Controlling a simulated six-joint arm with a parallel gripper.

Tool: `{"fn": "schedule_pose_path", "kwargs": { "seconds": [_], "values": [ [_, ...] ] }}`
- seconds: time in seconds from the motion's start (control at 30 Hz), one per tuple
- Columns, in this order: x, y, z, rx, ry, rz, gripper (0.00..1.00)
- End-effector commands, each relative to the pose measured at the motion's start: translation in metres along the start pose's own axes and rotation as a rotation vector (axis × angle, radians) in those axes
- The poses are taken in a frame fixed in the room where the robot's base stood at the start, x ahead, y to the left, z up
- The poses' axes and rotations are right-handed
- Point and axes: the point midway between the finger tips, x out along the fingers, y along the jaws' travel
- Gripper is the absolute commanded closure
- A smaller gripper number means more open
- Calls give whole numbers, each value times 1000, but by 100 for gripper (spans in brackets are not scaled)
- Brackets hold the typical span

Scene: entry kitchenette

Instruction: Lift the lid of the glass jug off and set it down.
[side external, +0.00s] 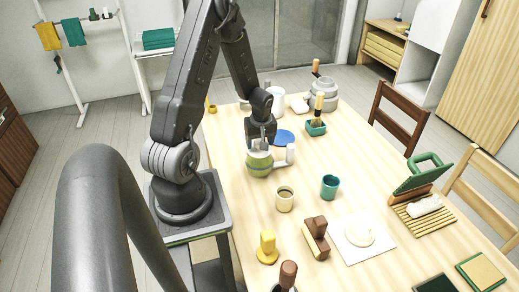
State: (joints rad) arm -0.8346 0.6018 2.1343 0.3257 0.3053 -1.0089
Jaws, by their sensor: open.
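The jug (259,170) stands upright on the wooden table, with a green band around its body and a pale handle (290,153) on its right side. My gripper (261,143) points down directly over the jug's top and is open. Its fingers hide most of the jug's top, so the lid cannot be made out clearly. I cannot tell whether the fingers touch it.
A flat blue disc (284,136) lies just behind the jug. A tan cup (285,199) and a teal cup (330,187) stand in front. A teal holder (316,127) with a brush is behind right. The table (355,150) is clear right of the jug.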

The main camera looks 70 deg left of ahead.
Motion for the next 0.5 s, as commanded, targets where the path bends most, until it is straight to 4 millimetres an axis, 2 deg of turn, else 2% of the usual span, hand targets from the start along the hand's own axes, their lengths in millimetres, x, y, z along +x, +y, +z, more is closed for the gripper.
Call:
{"fn": "schedule_pose_path", "kwargs": {
  "seconds": [0.3, 0.5],
  "values": [
    [6, 0, 0, -1, 0, 0, 32],
    [6, 0, 0, -1, 0, 0, 51]
  ]
}}
